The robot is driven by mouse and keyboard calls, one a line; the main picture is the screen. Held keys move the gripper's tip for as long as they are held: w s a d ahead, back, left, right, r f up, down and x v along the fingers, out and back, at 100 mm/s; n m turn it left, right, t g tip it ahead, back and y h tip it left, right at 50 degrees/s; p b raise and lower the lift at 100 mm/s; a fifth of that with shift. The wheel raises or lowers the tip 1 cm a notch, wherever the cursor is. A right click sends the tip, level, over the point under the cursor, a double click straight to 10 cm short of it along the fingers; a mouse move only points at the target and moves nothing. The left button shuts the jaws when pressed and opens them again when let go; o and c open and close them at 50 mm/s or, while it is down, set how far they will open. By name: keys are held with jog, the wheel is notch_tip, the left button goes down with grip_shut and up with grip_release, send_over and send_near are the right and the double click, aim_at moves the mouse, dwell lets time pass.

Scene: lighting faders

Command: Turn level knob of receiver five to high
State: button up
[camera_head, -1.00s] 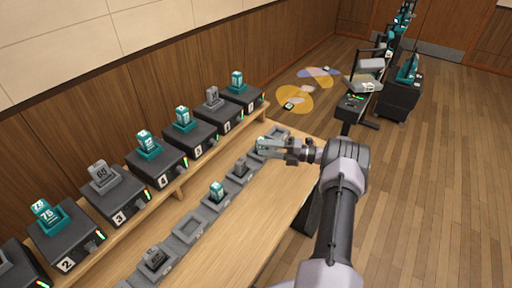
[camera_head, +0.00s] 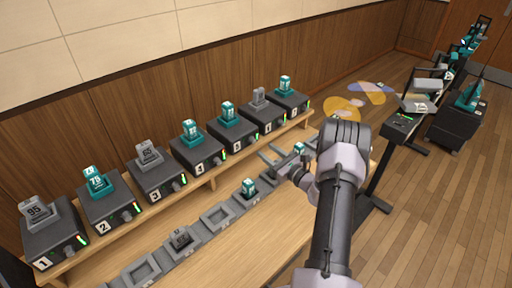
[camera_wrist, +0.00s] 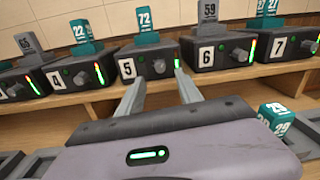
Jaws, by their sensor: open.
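Receiver five (camera_wrist: 140,62) is a dark box labelled 5, near the middle of the wrist view. A teal block marked 72 (camera_wrist: 146,27) stands on top of it. Its level knob (camera_wrist: 158,66) is a dark round knob on the front face, left of a lit green and red bar (camera_wrist: 178,63). In the head view receiver five (camera_head: 237,140) is in the row on the shelf. My gripper (camera_wrist: 160,88) is open and empty; its two fingers point at the receiver's front, with the knob between their lines and beyond the tips. It is above the bench (camera_head: 272,162).
Receiver four (camera_wrist: 55,80) and receiver six (camera_wrist: 222,50) flank it closely. A low row of grey cradles (camera_head: 215,215) runs along the bench below the shelf. A teal block marked 29 (camera_wrist: 275,118) stands to the right of my gripper.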

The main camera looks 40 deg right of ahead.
aim_at(254, 142)
jog(key=w+b, duration=0.1)
jog(key=w, duration=0.5)
jog(key=shift+w+a, duration=0.1)
jog(key=shift+w, duration=0.15)
jog(key=shift+c, duration=0.2)
grip_shut()
